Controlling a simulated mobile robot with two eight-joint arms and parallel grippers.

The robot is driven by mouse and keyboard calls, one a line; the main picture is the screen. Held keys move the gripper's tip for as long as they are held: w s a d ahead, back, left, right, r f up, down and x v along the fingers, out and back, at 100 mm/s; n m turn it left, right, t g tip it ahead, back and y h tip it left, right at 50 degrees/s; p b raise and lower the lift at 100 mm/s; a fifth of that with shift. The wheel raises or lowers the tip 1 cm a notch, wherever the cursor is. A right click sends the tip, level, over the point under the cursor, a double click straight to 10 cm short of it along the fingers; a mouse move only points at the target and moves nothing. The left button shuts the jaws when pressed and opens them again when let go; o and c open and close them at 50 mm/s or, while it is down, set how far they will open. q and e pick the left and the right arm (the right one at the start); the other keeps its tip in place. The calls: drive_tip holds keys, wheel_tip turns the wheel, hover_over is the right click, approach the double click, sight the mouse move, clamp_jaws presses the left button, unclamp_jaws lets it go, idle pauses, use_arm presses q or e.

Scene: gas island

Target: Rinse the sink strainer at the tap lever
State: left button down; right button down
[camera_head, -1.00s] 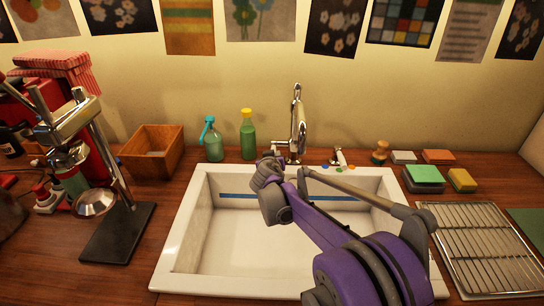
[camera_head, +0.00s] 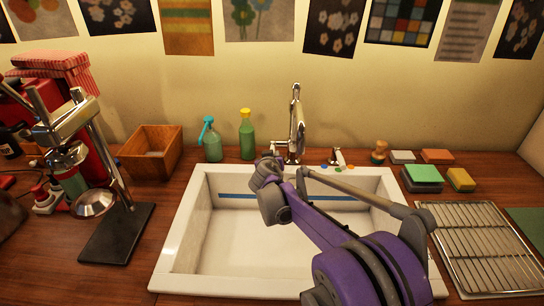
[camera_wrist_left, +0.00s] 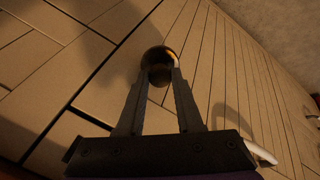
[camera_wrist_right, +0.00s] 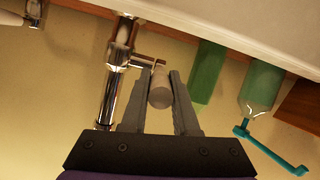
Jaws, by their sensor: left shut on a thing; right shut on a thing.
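In the left wrist view my left gripper (camera_wrist_left: 160,84) is shut on a round, dark, shiny thing (camera_wrist_left: 159,60), probably the sink strainer; its full shape cannot be told. This gripper is outside the head view. The chrome tap (camera_head: 298,115) stands behind the sink (camera_head: 185,245). My right gripper (camera_wrist_right: 158,88) is at the tap, shut on the grey cylindrical end of the tap lever (camera_wrist_right: 159,90). In the head view my purple right arm reaches over the sink, and its wrist hides the fingers. No water is visible at the tap.
A green bottle (camera_head: 247,138), a spray bottle (camera_head: 209,142) and a wooden box (camera_head: 152,153) stand left of the tap. Sponges (camera_head: 424,174) and a wire rack (camera_head: 485,245) lie at right. A lever press (camera_head: 100,200) stands at left. The visible sink basin looks empty.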

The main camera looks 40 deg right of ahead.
use_arm(q)
drive_tip(key=shift+w+r+p, duration=0.15)
drive_tip(key=shift+r+p, duration=0.25)
drive_tip(key=shift+r, duration=0.15)
use_arm(e)
drive_tip(key=shift+w+d+r+g+y, duration=0.1)
drive_tip(key=shift+r+g+y, duration=0.3)
drive_tip(key=shift+r+g, duration=0.15)
drive_tip(key=shift+f, duration=0.1)
drive_tip(key=c, duration=0.7)
unclamp_jaws()
use_arm(q)
drive_tip(key=shift+r, duration=0.25)
use_arm(e)
drive_tip(key=v, duration=1.2)
